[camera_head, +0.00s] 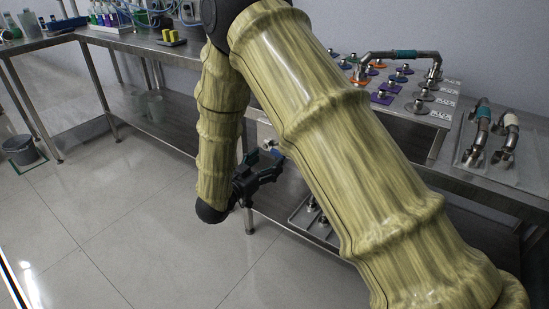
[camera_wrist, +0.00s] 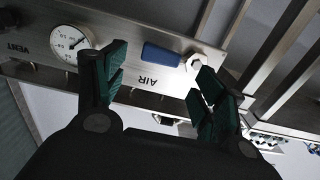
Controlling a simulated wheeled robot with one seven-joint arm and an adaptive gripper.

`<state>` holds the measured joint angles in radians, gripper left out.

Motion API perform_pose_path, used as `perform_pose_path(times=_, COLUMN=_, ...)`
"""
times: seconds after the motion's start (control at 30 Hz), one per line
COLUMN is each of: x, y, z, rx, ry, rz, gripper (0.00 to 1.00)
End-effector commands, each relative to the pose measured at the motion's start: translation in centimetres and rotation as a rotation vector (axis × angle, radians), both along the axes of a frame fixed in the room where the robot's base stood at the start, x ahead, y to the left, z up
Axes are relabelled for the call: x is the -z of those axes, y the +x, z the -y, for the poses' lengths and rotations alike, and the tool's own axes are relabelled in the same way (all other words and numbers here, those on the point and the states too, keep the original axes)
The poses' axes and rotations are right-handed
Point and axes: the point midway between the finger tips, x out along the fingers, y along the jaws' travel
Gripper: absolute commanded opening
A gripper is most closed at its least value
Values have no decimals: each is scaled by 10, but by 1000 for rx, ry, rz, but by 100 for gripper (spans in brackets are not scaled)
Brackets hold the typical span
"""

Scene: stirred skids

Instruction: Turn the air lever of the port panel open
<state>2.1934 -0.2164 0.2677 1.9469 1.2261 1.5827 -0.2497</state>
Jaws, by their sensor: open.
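The port panel (camera_wrist: 150,98) is a steel plate that fills the upper part of the wrist view, its lettering upside down. The air lever (camera_wrist: 162,55) has a blue handle and lies lengthwise along the panel, with its metal pivot (camera_wrist: 194,62) at its right end, above the AIR label. My gripper (camera_wrist: 163,66) is open and empty, with one dark green fingertip on each side of the lever. No touch is visible. In the head view my gripper (camera_head: 266,158) is low by the bench front, and my arm hides most of the panel.
A round gauge (camera_wrist: 70,40) sits left of the lever, near the VENT label. Metal bars stand close at the upper right of the wrist view.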

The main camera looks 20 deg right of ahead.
Motion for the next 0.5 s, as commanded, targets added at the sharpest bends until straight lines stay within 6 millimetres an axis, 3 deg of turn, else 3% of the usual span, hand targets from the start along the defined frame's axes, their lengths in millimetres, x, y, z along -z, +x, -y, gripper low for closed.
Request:
perform_pose_path(times=0.2, x=1, y=19, z=25, rx=1, ry=1, rz=1, gripper=71)
perform_pose_path(times=0.5, x=0, y=30, z=38, rx=-1, ry=1, rz=-1, gripper=71)
